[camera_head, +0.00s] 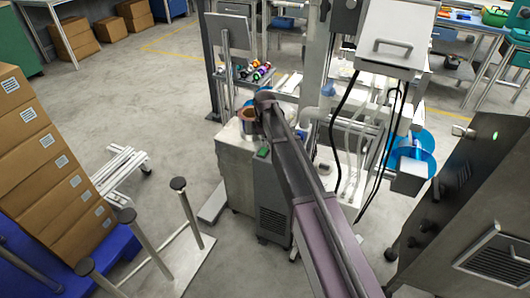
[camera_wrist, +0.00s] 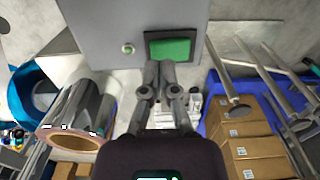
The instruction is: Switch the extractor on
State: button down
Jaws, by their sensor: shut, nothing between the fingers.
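The extractor (camera_head: 272,195) is a grey cabinet on casters with a vented front, near the middle of the head view. In the wrist view the switch (camera_wrist: 172,48) is a green rectangle in a dark frame on the grey panel. A small round pale-green button or lamp (camera_wrist: 127,48) sits left of it. My gripper (camera_wrist: 159,66) is shut and empty, its fingertips at the lower left edge of the switch. I cannot tell whether they touch it. In the head view my arm hides the fingertips.
A shiny film roll with a cardboard core (camera_wrist: 78,128) lies left of my gripper in the wrist view. Stacked cardboard boxes (camera_head: 45,165) and a post stand (camera_head: 178,262) are at left. A machine with hanging cables (camera_head: 360,120) stands right of the extractor.

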aim_at(265, 149)
jog(key=shift+f+b, duration=1)
jog(key=shift+f, duration=0.05)
dwell(0.9)
jog(key=shift+r, duration=0.15)
jog(key=shift+r+p, duration=3.4)
jog(key=shift+p, duration=0.15)
jog(key=shift+s+d, duration=0.1)
jog(key=shift+d, duration=0.1)
jog(key=s+d+r+m+p, duration=0.7)
jog(key=s+d, duration=0.4)
jog(key=s, duration=0.1)
jog(key=s+d+r+m+p, duration=0.7)
jog(key=s+d+r+p, duration=0.1)
jog(key=s+d, duration=0.4)
jog(key=shift+s, duration=0.75)
jog(key=shift+d, duration=0.1)
